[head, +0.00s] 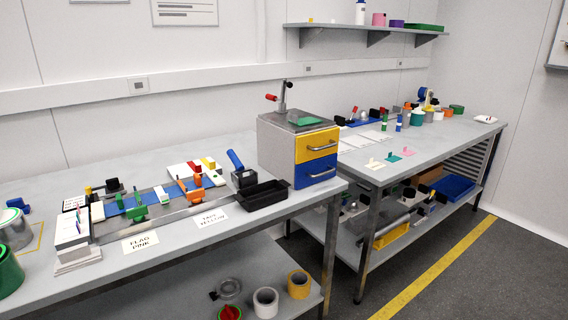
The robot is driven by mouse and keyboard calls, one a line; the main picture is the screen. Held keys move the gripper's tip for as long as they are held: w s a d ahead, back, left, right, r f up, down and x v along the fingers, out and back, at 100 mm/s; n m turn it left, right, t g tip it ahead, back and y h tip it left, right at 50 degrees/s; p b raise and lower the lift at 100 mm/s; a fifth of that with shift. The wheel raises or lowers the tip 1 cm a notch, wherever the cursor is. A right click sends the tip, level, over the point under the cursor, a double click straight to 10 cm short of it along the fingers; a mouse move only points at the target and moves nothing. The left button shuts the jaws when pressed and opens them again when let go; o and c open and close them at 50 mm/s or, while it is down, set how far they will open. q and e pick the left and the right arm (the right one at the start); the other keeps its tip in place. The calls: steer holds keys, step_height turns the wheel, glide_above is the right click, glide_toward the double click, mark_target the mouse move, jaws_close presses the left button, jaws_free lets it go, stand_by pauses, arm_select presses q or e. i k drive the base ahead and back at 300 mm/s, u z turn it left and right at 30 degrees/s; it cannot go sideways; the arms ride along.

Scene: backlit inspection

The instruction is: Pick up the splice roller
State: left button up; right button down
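What looks like the splice roller (241,172) stands on the near-left bench, just left of the drawer unit. It has a slanted blue handle above a dark, blocky lower part. It is behind the left end of a black open tray (262,195); whether they touch I cannot tell. Neither of my grippers is in the head view.
A grey drawer unit (276,145) with yellow and blue fronts stands right of the roller. A splicing fixture (150,205) with blue strip, green and orange clamps lies to the left. Label cards (209,218) lie in front. A second bench (420,160) stands right.

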mark_target(240, 168)
steer(key=z, duration=0.6)
steer(key=i, duration=0.65)
steer(key=z, duration=0.15)
